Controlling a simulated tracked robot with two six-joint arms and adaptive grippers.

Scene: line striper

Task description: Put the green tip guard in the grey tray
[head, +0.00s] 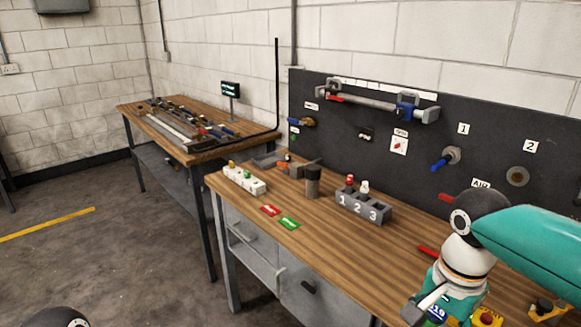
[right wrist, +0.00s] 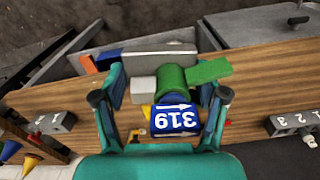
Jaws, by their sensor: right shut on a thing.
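The green tip guard (right wrist: 172,78) is between the fingers of my right gripper (right wrist: 160,88). My right gripper is shut on the guard. I cannot tell which grey thing is the tray. My left gripper is out of view.
A dark tool board stands behind. The bench's middle has free room.

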